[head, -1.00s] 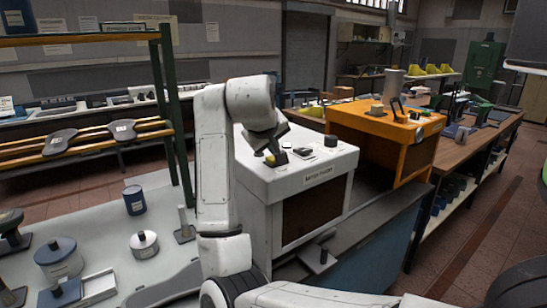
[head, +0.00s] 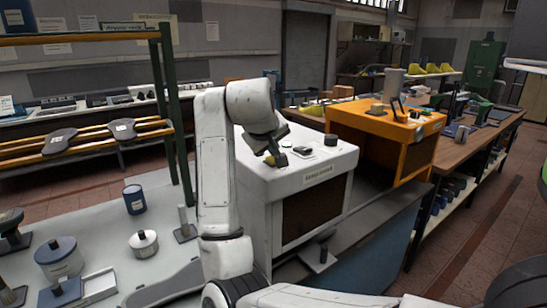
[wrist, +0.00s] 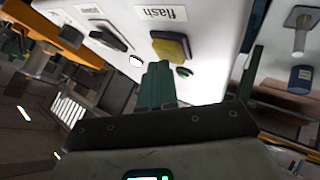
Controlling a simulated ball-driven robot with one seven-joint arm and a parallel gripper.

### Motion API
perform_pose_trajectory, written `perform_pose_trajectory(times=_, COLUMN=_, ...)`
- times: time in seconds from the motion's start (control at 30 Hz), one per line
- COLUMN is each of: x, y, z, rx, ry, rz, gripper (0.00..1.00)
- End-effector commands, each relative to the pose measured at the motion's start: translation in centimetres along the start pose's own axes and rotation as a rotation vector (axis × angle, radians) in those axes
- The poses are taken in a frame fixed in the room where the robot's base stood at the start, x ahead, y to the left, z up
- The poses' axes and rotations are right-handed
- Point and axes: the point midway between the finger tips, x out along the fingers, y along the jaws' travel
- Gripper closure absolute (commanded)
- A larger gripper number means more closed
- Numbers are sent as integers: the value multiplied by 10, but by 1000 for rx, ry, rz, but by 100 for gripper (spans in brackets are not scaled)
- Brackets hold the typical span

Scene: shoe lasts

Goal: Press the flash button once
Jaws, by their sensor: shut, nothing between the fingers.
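The yellow flash button (wrist: 170,46) sits in a dark square base on a white machine's top panel, beside a label reading "flash" (wrist: 161,13). The yellow also shows in the head view (head: 281,160), partly hidden by my gripper. My gripper (wrist: 157,68) is shut and empty, its green fingers together. In the wrist view the fingertips lie just below the yellow button and close to it; I cannot tell whether they touch it. In the head view my gripper (head: 272,155) is low over the white machine (head: 262,181).
An orange machine (head: 415,155) stands behind to the right. A shelf rack with shoe lasts (head: 60,141) and a table with canisters (head: 135,200) are at left.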

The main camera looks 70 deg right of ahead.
Motion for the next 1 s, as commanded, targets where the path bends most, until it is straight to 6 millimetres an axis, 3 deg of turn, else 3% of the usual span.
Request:
perform_pose_trajectory(times=0.67, x=3, y=-2, z=3, rx=0, ry=-2, rz=-1, gripper=100)
perform_pose_trajectory(times=1.0, x=-6, y=5, z=-4, rx=-1, ry=-2, rz=-1, gripper=100)
